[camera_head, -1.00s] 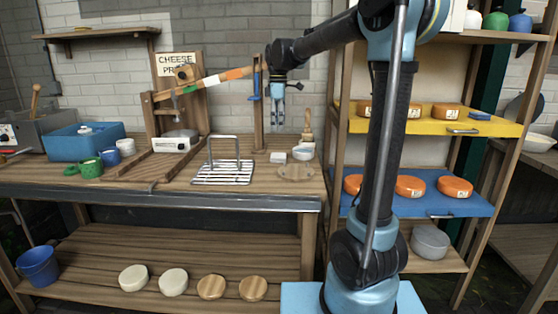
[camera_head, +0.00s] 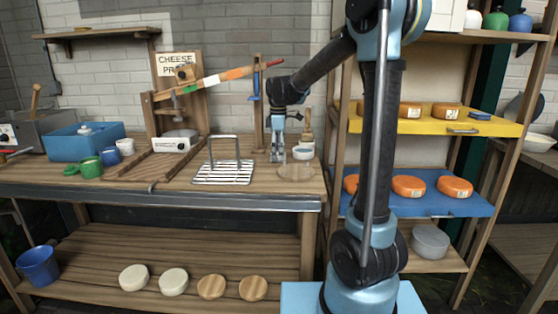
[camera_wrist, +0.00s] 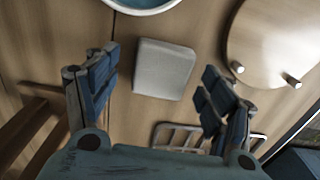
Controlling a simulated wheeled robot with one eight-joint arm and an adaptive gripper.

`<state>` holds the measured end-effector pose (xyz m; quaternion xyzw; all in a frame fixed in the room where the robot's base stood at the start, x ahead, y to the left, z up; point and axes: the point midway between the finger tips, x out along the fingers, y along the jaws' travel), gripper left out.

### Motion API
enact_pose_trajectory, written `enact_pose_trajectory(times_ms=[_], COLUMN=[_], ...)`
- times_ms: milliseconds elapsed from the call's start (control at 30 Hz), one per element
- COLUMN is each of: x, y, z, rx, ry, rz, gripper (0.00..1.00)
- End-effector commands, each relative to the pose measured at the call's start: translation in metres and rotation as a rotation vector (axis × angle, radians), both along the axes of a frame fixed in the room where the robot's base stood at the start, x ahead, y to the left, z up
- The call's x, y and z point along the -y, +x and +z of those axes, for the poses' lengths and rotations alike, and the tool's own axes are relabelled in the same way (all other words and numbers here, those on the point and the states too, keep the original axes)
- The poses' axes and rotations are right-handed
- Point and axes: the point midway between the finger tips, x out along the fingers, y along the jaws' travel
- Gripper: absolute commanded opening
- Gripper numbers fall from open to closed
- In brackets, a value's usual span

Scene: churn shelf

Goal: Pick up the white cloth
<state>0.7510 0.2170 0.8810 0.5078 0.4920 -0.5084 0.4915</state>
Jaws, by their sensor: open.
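The white cloth is a small folded square pad (camera_wrist: 163,68) lying flat on the wooden bench top in the wrist view. My gripper (camera_wrist: 158,66) is open just above it, one finger to each side of the cloth, and the cloth lies between and slightly beyond the fingertips. I cannot tell whether the fingers touch it. In the head view my gripper (camera_head: 277,155) points straight down at the bench top and mostly hides the cloth.
A round wooden board with pegs (camera_head: 295,173) lies in front, and a wire rack with a tall handle (camera_head: 223,172) to the left. A wooden post (camera_head: 259,120) rises behind left.

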Motion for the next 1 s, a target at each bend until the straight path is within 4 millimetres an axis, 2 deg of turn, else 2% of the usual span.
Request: enact_pose_trajectory(times_ms=[300,467,500,833,1000], x=[0.001,0.001,0.001,0.001,0.001], y=[0.000,0.000,0.000,0.000,0.000], z=[-0.004,-0.004,-0.004,-0.003,0.010], rx=[0.000,0.000,0.000,0.000,0.000], ry=[0.000,0.000,0.000,0.000,0.000], rz=[-0.001,-0.001,-0.001,-0.002,-0.002], gripper=[0.73,0.36,0.35,0.32,0.32])
